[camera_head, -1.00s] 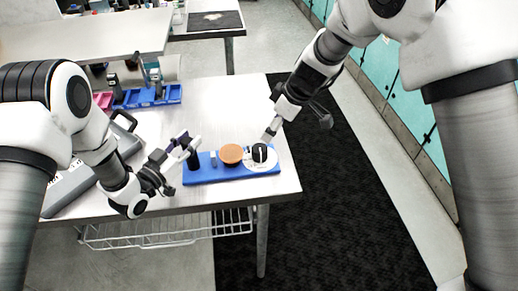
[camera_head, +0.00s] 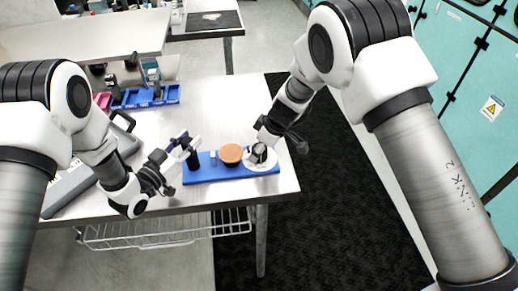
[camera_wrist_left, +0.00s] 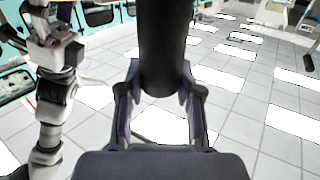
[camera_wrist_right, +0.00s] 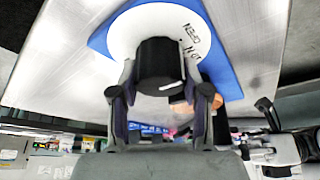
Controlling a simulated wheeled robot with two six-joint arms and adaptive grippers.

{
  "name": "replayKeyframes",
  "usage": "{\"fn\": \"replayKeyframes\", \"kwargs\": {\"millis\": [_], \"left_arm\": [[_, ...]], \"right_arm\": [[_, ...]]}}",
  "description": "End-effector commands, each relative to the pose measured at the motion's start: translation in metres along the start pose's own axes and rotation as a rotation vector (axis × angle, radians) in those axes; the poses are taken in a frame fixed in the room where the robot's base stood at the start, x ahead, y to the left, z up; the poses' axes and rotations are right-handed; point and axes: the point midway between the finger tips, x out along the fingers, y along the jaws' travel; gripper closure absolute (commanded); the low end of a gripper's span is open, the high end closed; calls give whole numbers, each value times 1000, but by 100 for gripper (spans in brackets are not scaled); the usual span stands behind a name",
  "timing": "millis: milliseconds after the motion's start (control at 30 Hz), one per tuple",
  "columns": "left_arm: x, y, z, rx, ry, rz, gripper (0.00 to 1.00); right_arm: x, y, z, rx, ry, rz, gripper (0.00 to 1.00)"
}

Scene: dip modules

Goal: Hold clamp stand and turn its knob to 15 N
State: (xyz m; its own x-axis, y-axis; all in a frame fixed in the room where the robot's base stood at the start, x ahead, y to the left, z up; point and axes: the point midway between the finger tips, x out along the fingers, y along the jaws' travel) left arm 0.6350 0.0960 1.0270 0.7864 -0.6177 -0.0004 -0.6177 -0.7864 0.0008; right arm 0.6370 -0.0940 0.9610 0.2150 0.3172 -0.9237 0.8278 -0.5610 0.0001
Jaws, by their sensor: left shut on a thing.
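The clamp stand has a blue base (camera_head: 215,176) at the table's front right, bearing a black post (camera_head: 192,160), an orange-brown round piece (camera_head: 231,154) and a black knob (camera_head: 259,153) on a white dial (camera_head: 268,166). My left gripper (camera_head: 182,152) is shut on the black post, which shows between its fingers in the left wrist view (camera_wrist_left: 163,50). My right gripper (camera_wrist_right: 162,95) is open, its fingers on either side of the knob (camera_wrist_right: 160,58); whether they touch it is unclear. Part of the dial lettering reads "OPEN"; the set force is not readable.
A grey device with a black handle (camera_head: 123,121) lies left of my left gripper. A blue bin tray (camera_head: 150,97) stands at the table's back. The tabletop (camera_head: 215,105) behind the stand is clear. The table's right edge is close to the dial.

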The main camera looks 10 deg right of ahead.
Motion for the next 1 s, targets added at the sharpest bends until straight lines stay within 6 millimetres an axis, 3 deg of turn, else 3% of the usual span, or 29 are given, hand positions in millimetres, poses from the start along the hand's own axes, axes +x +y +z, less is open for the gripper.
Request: {"fn": "replayKeyframes", "kwargs": {"millis": [467,1000], "left_arm": [[0,0,-1,0,2,1,100],[0,0,-1,1,3,1,100]], "right_arm": [[1,0,1,49,-2,20,88],[1,0,1,390,-4,162,88]]}}
